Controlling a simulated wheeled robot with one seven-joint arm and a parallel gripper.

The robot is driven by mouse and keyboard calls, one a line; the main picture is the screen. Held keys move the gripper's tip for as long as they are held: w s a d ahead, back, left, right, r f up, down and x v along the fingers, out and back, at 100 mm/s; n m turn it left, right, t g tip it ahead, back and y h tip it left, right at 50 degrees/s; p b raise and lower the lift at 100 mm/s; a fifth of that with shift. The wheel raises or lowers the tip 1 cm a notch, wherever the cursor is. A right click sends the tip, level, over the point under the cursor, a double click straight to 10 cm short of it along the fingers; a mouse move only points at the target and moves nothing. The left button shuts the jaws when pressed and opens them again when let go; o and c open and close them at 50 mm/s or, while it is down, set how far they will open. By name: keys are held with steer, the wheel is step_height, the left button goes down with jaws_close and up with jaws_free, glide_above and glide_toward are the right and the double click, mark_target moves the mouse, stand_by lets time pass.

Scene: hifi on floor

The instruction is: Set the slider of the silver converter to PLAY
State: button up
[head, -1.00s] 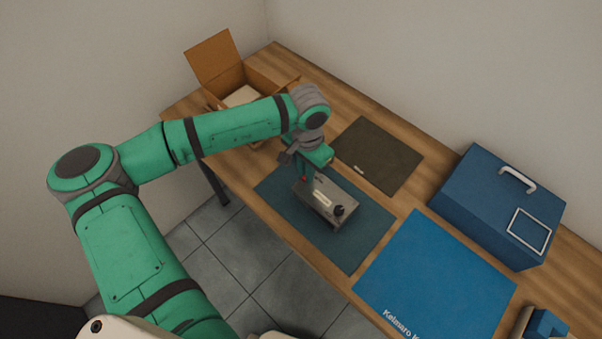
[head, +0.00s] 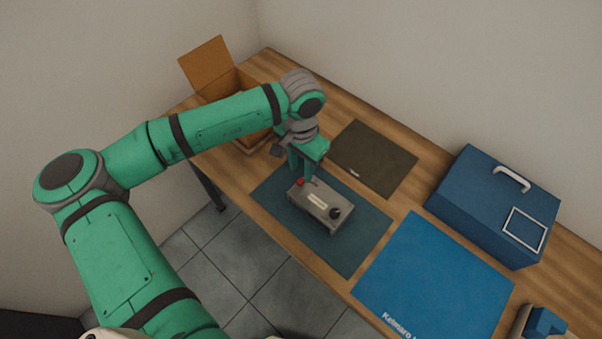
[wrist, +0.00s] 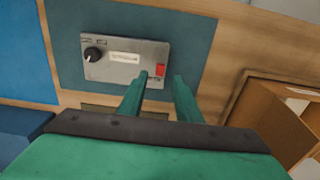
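The silver converter (head: 326,203) is a grey box lying on a dark teal mat (head: 358,232). It also shows in the wrist view (wrist: 120,72). Its top has a black round knob (wrist: 93,54), a pale label strip (wrist: 124,58) and a red part (wrist: 160,70) at the end near my gripper. Small marks by the knob are too small to read. My gripper (head: 304,176) is over the red end of the converter. In the wrist view my gripper (wrist: 160,76) has its two green fingers apart, with the red part showing in the gap. Contact cannot be told.
An open cardboard box (head: 222,82) stands beyond my gripper. A dark mat (head: 375,157) lies behind the converter. A blue mat (head: 435,280) and a blue case (head: 490,200) with a handle are to the right. A small blue object (head: 545,323) sits at lower right.

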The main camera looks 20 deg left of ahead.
mark_target(301, 180)
step_height(301, 180, up, 6)
steer(key=shift+r, duration=0.15)
stand_by(0.6)
